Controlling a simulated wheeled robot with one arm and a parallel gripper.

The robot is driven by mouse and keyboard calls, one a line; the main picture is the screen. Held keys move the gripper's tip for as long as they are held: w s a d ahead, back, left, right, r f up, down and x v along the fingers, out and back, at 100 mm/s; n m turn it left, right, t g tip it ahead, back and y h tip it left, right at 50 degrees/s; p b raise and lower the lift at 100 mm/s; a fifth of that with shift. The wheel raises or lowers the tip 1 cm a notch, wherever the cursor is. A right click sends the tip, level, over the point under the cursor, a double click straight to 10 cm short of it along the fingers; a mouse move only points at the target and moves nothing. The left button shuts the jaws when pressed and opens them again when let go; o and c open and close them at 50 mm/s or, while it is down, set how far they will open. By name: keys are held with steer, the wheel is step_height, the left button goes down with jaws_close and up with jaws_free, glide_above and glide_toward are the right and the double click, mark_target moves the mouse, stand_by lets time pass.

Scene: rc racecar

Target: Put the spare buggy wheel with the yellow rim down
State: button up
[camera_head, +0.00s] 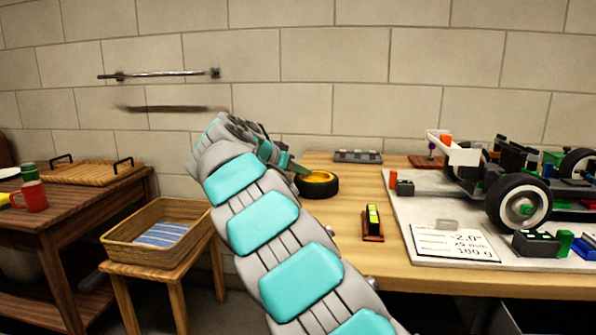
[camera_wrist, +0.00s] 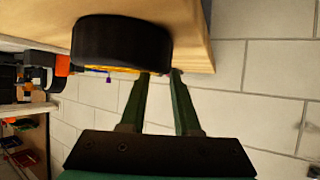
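The spare buggy wheel (camera_head: 318,184) has a black tyre and a yellow rim. In the head view it lies flat at the left end of the workbench top, rim facing up. In the wrist view the wheel (camera_wrist: 120,42) shows its dark tread, with a strip of yellow below. My gripper (camera_head: 298,168) reaches it from the upper left. In the wrist view the green fingers of my gripper (camera_wrist: 161,73) are close together across the tyre's edge, one at the rim side and one outside. It looks shut on the tyre. I cannot tell whether the wheel touches the bench.
The workbench (camera_head: 336,218) has bare wood around the wheel. A small level-like block (camera_head: 373,222) stands in front, and a grey tray (camera_head: 358,156) lies behind. A buggy chassis (camera_head: 520,200) stands on a white board (camera_head: 405,215) at right. A wicker basket (camera_head: 118,238) sits on a stool at left.

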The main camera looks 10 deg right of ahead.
steer(key=o, duration=0.4)
steer(key=v, duration=1.2)
steer(key=shift+r, duration=0.1)
